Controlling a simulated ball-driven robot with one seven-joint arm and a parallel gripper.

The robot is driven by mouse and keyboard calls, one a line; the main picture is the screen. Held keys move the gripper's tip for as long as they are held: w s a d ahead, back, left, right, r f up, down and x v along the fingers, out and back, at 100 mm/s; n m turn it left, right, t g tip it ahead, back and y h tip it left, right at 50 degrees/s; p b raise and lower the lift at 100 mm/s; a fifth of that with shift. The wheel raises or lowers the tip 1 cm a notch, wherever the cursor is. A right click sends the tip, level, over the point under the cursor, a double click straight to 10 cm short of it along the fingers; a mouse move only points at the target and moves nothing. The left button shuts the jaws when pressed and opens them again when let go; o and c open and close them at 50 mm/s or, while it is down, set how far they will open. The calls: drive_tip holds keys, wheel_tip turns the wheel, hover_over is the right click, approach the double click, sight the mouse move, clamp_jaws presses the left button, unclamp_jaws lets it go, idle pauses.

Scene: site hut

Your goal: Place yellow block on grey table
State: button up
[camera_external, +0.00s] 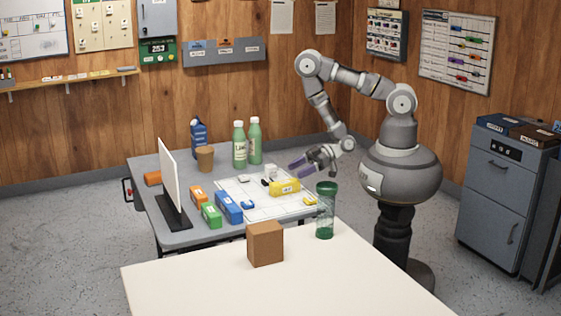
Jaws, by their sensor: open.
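A yellow block (285,187) with a pale label lies on a white gridded sheet (243,208), which is spread on the grey table (186,237). My gripper (298,168) has purple fingertips and is open and empty. In the picture it shows just above and slightly right of the yellow block, apart from it. Its exact height over the table is hard to judge. A smaller yellow piece (310,202) lies near the sheet's right edge.
Blue (228,208), green (211,215) and orange (198,196) blocks lie left of the sheet, near a white upright panel (170,175). Green bottles (239,146) stand behind. A cream table (200,280) in front bears a brown box (265,243) and green tumbler (325,212).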

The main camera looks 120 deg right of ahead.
sight(286, 187)
drive_tip(key=shift+n+t, duration=0.3)
drive_tip(key=shift+n, duration=0.4)
drive_tip(key=w, duration=0.6)
drive_tip(key=shift+a+r+p, duration=0.3)
drive_tip(key=shift+a+p, duration=0.05)
drive_tip(key=shift+m+g, duration=0.6)
drive_tip(key=s+f, duration=0.2)
drive_tip(key=s+f+b, duration=0.1)
drive_tip(key=s, duration=0.1)
drive_tip(key=shift+a+f, duration=0.35)
drive_tip(key=shift+f, duration=0.05)
drive_tip(key=shift+s+f, duration=0.15)
drive_tip(key=shift+b+x, duration=0.7)
drive_tip(key=shift+x, duration=1.8)
drive_tip(key=shift+a, duration=0.1)
drive_tip(key=c, duration=1.2)
wheel_tip(286, 187, up, 10)
drive_tip(key=p, duration=0.4)
drive_tip(key=w+a+r, duration=0.7)
drive_tip(key=w+a, duration=0.1)
drive_tip(key=a, duration=0.2)
drive_tip(key=s+r, duration=0.1)
drive_tip(key=s+a+r, duration=0.2)
drive_tip(key=shift+s+r, duration=0.15)
drive_tip(key=shift+r, duration=0.25)
